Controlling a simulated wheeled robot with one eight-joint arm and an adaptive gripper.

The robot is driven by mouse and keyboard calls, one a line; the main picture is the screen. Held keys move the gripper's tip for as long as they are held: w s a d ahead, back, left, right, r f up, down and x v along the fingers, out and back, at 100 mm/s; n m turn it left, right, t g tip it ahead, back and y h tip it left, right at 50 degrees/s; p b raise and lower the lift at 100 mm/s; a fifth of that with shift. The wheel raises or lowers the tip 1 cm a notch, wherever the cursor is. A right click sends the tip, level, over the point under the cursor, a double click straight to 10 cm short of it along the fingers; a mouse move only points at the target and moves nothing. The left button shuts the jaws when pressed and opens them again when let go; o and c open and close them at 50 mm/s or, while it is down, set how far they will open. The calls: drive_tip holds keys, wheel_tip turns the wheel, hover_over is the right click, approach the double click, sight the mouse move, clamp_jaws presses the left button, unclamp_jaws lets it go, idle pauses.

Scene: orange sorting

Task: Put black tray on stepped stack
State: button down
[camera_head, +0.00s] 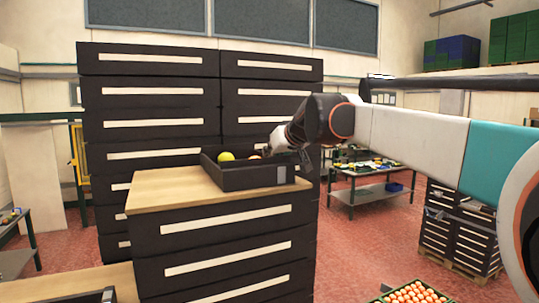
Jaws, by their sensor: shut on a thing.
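A black tray (245,179) is at the right part of the wooden top (160,191) of the middle step of the stepped stack (225,240). It is about level, and I cannot tell if it rests on the wood or hangs just above it. A yellow-green fruit (226,156) and an orange one, partly hidden, show inside it. My gripper (303,158) is shut on the tray's right side. Its fingertips are small and partly hidden.
Taller black drawer stacks (150,95) stand right behind the tray. A lower wooden step (75,284) is at bottom left. A work table (370,178) and a crate of oranges (415,293) stand to the right. The left of the wooden top is clear.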

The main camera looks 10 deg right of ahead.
drive_tip(key=shift+f, duration=0.1)
drive_tip(key=c, duration=1.8)
unclamp_jaws()
drive_tip(key=shift+r, duration=0.2)
wheel_tip(320, 180, up, 6)
drive_tip(key=b, duration=0.2)
hover_over(290, 163)
drive_tip(key=w, duration=0.1)
drive_tip(key=shift+w+d+f, duration=0.15)
drive_tip(key=shift+w+d, duration=0.05)
drive_tip(key=shift+d, duration=0.05)
